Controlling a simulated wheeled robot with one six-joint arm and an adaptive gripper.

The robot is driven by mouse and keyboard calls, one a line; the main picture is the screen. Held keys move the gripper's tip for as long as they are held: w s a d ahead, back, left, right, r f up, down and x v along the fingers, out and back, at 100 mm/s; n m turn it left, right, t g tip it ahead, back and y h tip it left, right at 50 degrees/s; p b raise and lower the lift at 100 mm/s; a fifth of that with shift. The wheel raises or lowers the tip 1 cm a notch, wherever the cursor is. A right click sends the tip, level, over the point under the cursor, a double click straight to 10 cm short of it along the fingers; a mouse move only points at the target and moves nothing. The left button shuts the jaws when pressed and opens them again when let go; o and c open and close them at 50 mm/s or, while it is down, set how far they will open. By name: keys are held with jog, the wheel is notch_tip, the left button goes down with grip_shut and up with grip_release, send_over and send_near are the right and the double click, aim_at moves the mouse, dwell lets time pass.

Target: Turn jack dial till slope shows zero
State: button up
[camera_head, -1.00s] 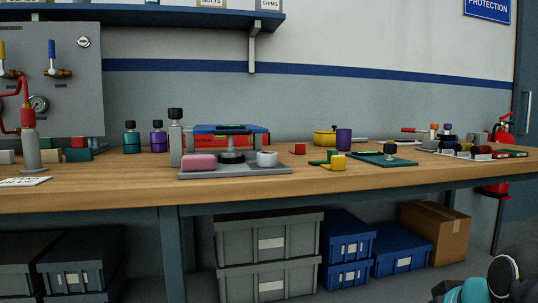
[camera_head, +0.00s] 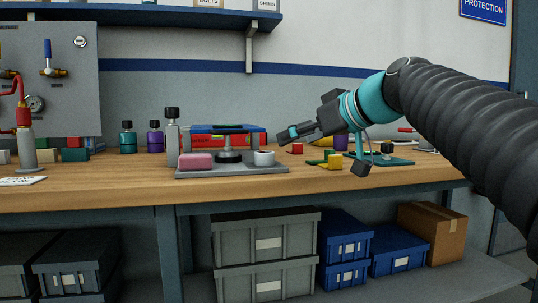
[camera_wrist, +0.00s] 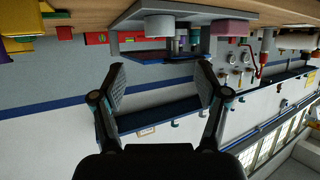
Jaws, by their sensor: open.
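A jack stands on a grey base plate (camera_head: 225,173) on the workbench. It has a blue top plate (camera_head: 222,128) and a round black dial (camera_head: 229,157) low on its stem. A small dark level lies on the top plate; its slope reading is too small to make out. My gripper (camera_head: 325,150) is open and empty to the right of the jack, apart from it. In the wrist view its spread fingers (camera_wrist: 163,82) frame empty space, with the base plate upside down beyond them. The dial is not clear there.
A pink block (camera_head: 196,162) and a white cup (camera_head: 264,158) stand on the base plate beside the jack. A tall grey bottle (camera_head: 172,137) is at its left. A shelf (camera_head: 150,19) hangs above.

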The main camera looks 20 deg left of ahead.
aim_at(267, 152)
jog(key=x, duration=1.2)
jog(key=shift+f, duration=0.1)
jog(key=c, duration=1.1)
jog(key=shift+d, duration=0.2)
jog(key=shift+c, duration=0.4)
jog(key=shift+a, duration=0.1)
